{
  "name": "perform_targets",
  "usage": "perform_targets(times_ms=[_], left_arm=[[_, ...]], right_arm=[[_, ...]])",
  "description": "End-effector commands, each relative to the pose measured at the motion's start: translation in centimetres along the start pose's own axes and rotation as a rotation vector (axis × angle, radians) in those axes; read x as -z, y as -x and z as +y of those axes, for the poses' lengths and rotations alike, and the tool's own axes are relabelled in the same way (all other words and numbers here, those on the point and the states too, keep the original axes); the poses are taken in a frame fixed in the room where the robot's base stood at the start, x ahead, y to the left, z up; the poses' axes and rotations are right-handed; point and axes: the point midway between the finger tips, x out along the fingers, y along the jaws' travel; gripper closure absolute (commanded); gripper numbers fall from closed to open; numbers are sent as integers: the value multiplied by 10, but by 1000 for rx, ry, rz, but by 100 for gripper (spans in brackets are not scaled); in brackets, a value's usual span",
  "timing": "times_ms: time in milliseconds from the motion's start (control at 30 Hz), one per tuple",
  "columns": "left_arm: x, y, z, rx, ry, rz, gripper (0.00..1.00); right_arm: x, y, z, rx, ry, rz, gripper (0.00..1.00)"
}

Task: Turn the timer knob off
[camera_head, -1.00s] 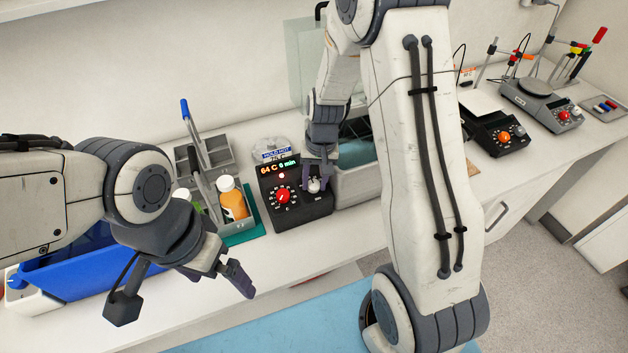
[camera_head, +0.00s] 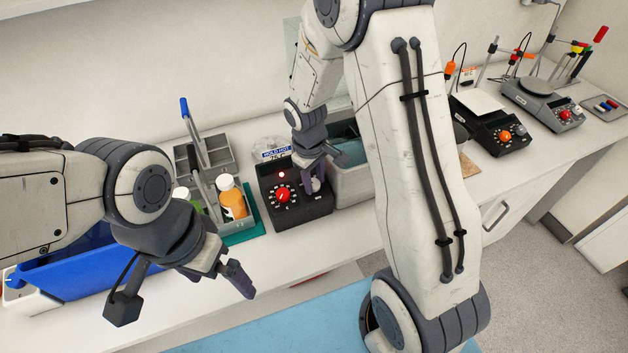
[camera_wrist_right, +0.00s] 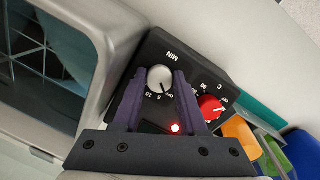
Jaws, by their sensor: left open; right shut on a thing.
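The black control box (camera_head: 312,210) stands on the bench with a white timer knob (camera_head: 316,185) and a red knob (camera_head: 283,195). My right gripper (camera_head: 312,176) comes down on the box from above. In the right wrist view its purple fingers (camera_wrist_right: 160,92) are shut on the white timer knob (camera_wrist_right: 160,78), one on each side. The knob's dark mark points down toward the OFF and 5 labels. A red lamp (camera_wrist_right: 175,128) is lit, and the box's display looks dark in the head view. My left gripper (camera_head: 230,275) is open and empty over the bench front.
A grey water bath (camera_head: 352,185) stands right of the box. Left of it are an orange-filled bottle (camera_head: 232,198) on a teal tray (camera_head: 240,236), a grey rack (camera_head: 186,160) and a blue bin (camera_head: 75,272). Another knobbed device (camera_head: 497,130) is further right.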

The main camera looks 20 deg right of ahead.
Motion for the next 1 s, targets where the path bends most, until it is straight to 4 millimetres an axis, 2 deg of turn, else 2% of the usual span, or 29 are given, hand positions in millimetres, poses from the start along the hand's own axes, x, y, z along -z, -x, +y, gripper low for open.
perform_targets(times_ms=[333, 867, 900, 1000], left_arm=[[0, -3, 0, 0, 0, 0, 0], [0, -3, 0, 0, 0, 0, 0], [0, -3, 0, 0, 0, 0, 0], [0, -3, 0, 0, 0, 0, 0]], right_arm=[[2, 1, 0, -33, 128, 5, 100], [2, 1, 0, -38, 148, 6, 100], [2, 1, 0, -38, 147, 7, 46], [2, 1, 0, -37, 147, 5, 46]])
